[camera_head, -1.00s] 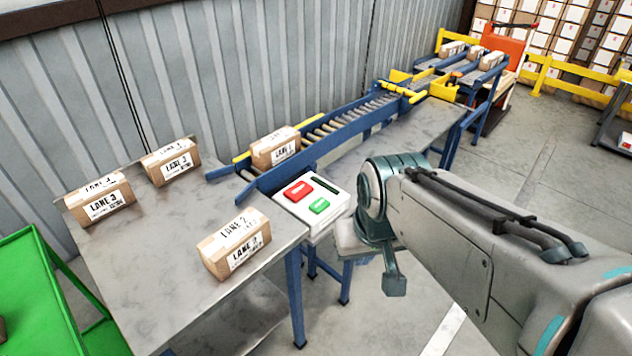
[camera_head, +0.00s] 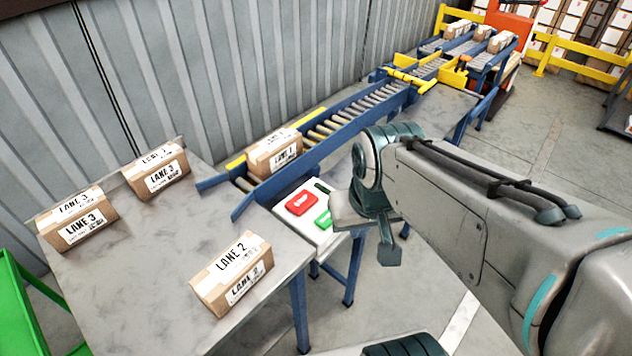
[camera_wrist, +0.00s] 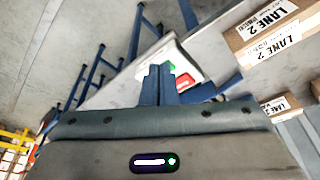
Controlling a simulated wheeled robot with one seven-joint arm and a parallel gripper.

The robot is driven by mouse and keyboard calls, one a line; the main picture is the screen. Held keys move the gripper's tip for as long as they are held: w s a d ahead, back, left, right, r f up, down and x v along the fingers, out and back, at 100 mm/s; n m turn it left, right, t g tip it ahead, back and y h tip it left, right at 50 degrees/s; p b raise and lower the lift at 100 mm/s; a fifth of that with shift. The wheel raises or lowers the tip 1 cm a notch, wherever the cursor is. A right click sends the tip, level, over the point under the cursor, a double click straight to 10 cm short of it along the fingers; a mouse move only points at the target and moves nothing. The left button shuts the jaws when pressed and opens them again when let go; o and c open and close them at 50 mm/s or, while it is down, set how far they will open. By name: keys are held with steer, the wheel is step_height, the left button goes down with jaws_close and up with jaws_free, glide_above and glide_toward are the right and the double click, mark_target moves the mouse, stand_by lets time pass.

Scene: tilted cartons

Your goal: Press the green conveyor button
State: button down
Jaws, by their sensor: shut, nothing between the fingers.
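The white control box (camera_head: 296,232) stands at the right edge of the steel table, by the conveyor's near end. It bears a red button (camera_head: 301,203) and a green button (camera_head: 324,219), whose right part is hidden behind my arm's end in the head view. In the wrist view my gripper (camera_wrist: 157,72) is shut and empty, its fingers pointing toward the box (camera_wrist: 150,56). The green button (camera_wrist: 172,66) shows just beside the fingertips, with the red button (camera_wrist: 185,82) to its lower right. I cannot tell whether the fingertips touch the box.
A carton marked Lane 2 (camera_head: 232,275) lies on the table (camera_head: 140,290), left of the box. Another carton (camera_head: 273,154) sits on the roller conveyor (camera_head: 350,112). A green stand (camera_head: 22,305) is at left.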

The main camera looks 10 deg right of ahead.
steer(key=w+d+f+n+h+b, duration=0.2)
steer(key=w+f+n, duration=0.1)
steer(key=w+n, duration=0.1)
steer(key=n+t+h+b, duration=0.3)
steer(key=n+h+b, duration=0.15)
steer(key=n, duration=0.85)
glide_above(323, 220)
step_height(323, 220, down, 7)
steer(key=shift+f, duration=0.2)
steer(key=shift+f, duration=0.15)
step_height(323, 220, down, 9)
steer(key=b, duration=0.7)
steer(key=shift+r, duration=0.2)
steer(key=shift+f+b, duration=0.4)
steer(key=shift+b, duration=0.05)
